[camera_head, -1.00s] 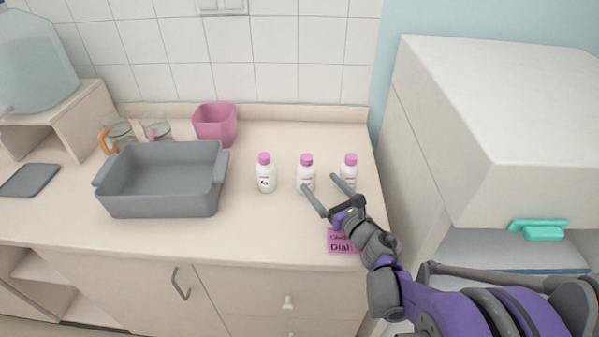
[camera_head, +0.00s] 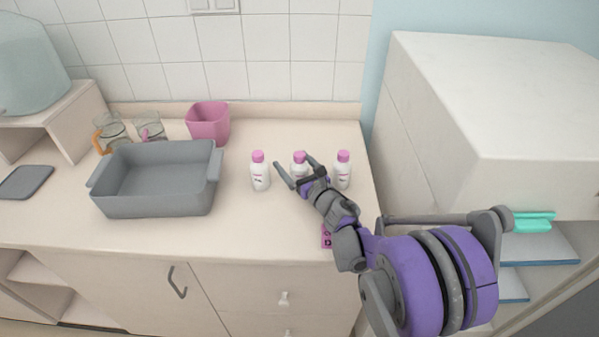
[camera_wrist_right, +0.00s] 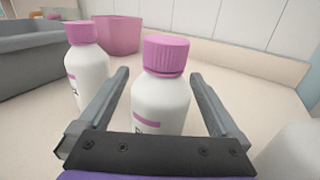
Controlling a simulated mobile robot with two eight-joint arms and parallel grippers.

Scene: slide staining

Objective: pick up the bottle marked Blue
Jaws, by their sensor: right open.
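Three white bottles with pink caps stand upright in a row on the counter: a left bottle (camera_head: 260,172), a middle bottle (camera_head: 299,161) and a right bottle (camera_head: 343,170). Their label words are too small or hidden to read, so I cannot tell which is marked Blue. My right gripper (camera_head: 295,163) is open at the middle bottle, with its fingers to either side. In the right wrist view, the middle bottle (camera_wrist_right: 161,90) stands between the open fingers (camera_wrist_right: 160,88), apart from both. The left bottle (camera_wrist_right: 87,68) is just outside the left finger. My left gripper is out of view.
A grey basin (camera_head: 156,196) stands left of the bottles, with a pink pot (camera_head: 208,123) and glass jugs (camera_head: 150,127) behind it. A pink card (camera_head: 326,237), partly hidden by my arm, lies near the front edge. A tall white cabinet (camera_head: 490,100) bounds the right.

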